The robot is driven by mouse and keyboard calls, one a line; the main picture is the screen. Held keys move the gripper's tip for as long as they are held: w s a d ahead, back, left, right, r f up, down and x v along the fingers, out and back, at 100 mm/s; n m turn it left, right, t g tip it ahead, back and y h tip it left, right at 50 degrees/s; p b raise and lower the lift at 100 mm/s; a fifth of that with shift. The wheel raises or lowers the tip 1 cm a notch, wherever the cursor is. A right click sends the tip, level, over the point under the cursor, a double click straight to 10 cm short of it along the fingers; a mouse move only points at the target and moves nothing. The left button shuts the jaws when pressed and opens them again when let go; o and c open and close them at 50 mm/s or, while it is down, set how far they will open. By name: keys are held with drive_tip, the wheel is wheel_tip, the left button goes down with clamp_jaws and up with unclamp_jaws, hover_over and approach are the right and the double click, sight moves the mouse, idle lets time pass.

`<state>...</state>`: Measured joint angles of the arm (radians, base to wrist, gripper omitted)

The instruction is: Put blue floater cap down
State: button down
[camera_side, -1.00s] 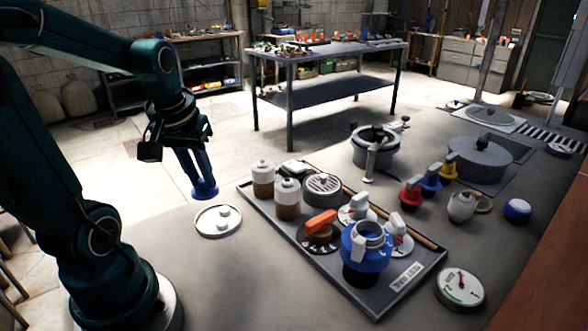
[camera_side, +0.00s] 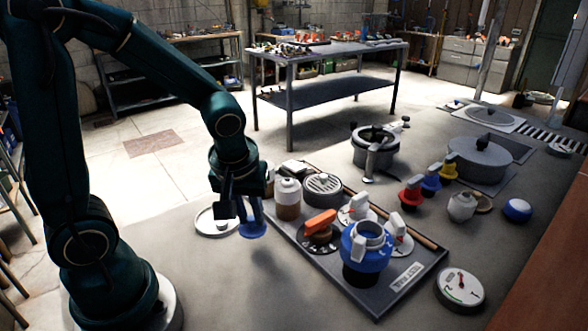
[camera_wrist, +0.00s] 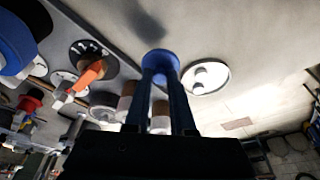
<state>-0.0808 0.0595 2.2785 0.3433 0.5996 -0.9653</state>
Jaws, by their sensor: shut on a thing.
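The blue floater cap (camera_side: 253,231) is a flat blue disc below my gripper (camera_side: 253,218). My gripper is shut on it, and the fingers point down. In the wrist view the cap (camera_wrist: 161,61) shows at the tips of my gripper (camera_wrist: 160,78). The cap hangs over the strip between the white dish and the tray; a soft shadow on the floor suggests it is above the surface. The blue floater (camera_side: 364,256), with a grey ring on top, stands on the dark tray (camera_side: 375,306).
A white dish (camera_side: 203,229) with white tablets lies just left of the cap. Bottles with brown contents (camera_side: 288,203) stand at the tray's left end, close to my gripper. An orange-handled valve (camera_side: 320,226) is on the tray. The floor in front of the tray is clear.

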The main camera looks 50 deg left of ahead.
sight(257, 232)
drive_tip(key=shift+w+d+f, duration=0.3)
drive_tip(key=shift+d+f, duration=0.05)
drive_tip(key=shift+d, duration=0.15)
drive_tip(key=shift+f, duration=2)
drive_tip(key=c, duration=0.8)
unclamp_jaws()
drive_tip(key=shift+f, duration=0.15)
drive_tip(key=shift+o, duration=0.2)
